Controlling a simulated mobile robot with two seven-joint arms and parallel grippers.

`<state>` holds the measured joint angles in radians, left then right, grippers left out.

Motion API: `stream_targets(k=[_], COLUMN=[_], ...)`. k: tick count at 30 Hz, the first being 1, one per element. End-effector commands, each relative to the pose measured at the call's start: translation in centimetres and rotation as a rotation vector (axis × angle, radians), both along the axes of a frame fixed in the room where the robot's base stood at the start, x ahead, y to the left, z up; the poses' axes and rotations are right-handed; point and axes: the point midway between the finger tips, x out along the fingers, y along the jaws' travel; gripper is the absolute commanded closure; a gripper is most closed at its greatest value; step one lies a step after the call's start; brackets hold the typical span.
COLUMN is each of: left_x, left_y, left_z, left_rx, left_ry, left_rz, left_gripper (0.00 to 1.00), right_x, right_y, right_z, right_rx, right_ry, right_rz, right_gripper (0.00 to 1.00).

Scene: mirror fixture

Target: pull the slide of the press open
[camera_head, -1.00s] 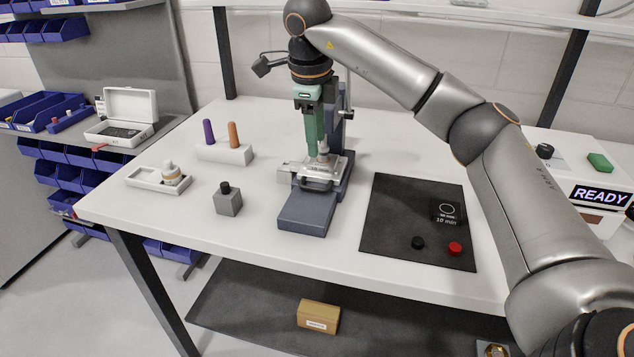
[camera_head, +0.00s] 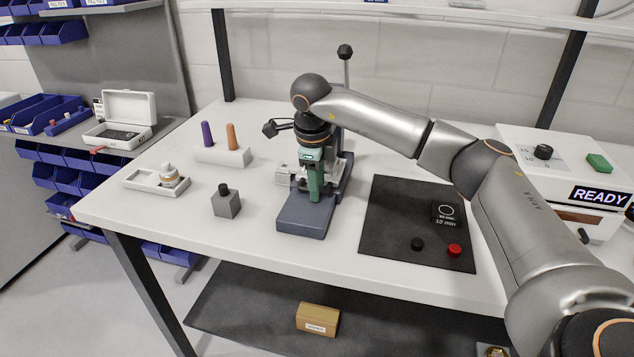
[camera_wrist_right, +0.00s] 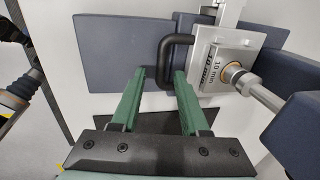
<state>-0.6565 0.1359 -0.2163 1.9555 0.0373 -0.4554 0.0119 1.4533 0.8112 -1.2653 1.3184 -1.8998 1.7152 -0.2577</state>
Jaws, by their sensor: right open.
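The press has a dark blue base (camera_head: 303,217) and stands in the middle of the table. Its silver slide (camera_wrist_right: 208,68), marked 10 mm, lies within the press, with a black loop handle (camera_wrist_right: 161,62) on its front. My right gripper (camera_head: 314,198) points down over the front of the press and hides much of the slide in the head view. In the right wrist view its two green fingers (camera_wrist_right: 157,78) are apart and empty, their tips either side of the handle's near bar. I cannot tell whether they reach its height. My left gripper is not in view.
A lever with a black knob (camera_head: 345,51) rises behind the press. Left are a small grey block (camera_head: 226,203), a holder with two pegs (camera_head: 223,156) and a white tray (camera_head: 145,181). Right is a dark mat (camera_head: 385,235) with a timer, black and red buttons.

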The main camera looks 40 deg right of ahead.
Motion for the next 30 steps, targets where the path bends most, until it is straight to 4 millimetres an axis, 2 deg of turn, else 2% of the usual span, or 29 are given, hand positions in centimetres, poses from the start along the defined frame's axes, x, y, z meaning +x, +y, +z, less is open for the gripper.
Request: stream_targets(k=[2,14,30], left_x=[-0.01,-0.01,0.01], left_y=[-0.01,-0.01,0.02], left_z=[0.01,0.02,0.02], left_rx=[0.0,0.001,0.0], left_ry=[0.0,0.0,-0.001], left_rz=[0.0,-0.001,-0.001], left_gripper=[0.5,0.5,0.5], right_x=[-0.01,0.0,0.0], right_y=[-0.02,0.02,0.04], right_z=[0.0,0.03,0.05], right_rx=[0.0,0.0,0.0], right_ry=[0.0,0.0,0.0], right_rz=[0.0,0.0,0.0], right_gripper=[0.55,1.0,1.0])
